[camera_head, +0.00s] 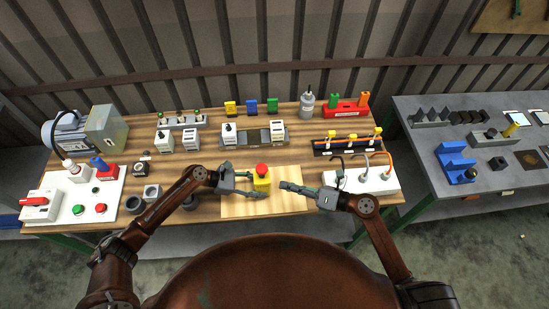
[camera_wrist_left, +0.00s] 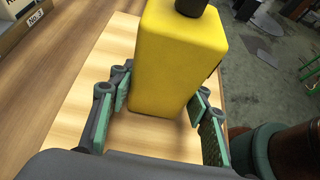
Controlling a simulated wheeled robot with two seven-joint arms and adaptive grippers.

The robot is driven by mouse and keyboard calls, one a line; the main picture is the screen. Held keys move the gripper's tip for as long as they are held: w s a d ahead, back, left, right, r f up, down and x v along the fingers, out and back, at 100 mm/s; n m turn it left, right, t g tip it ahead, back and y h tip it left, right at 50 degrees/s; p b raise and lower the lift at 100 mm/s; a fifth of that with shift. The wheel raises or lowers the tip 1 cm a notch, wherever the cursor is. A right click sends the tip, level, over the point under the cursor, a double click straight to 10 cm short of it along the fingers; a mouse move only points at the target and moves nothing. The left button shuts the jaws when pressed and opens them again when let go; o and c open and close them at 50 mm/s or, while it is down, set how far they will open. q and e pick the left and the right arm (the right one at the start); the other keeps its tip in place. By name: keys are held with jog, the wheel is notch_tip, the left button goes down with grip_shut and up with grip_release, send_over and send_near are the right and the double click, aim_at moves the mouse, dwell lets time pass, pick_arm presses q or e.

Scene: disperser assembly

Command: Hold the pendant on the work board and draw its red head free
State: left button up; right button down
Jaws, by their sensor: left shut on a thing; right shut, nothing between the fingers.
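The yellow pendant (camera_head: 262,182) stands upright on the pale work board (camera_head: 236,208), with its red head (camera_head: 262,169) on top. My left gripper (camera_head: 252,183) is shut on the pendant's body from the left. In the left wrist view the yellow body (camera_wrist_left: 178,65) sits between the two green-padded fingers, and a dark collar (camera_wrist_left: 190,6) shows at its top; the red head is out of that view. My right gripper (camera_head: 284,186) is shut and empty, a short way to the right of the pendant and apart from it.
Rows of parts fill the table behind. The board's front area is clear.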

pick_arm(q)
jog(key=o, duration=1.1)
jog(key=shift+a+f, duration=0.1)
jog(key=shift+f, duration=0.1)
jog(key=o, duration=0.6)
jog(key=shift+r, duration=0.15)
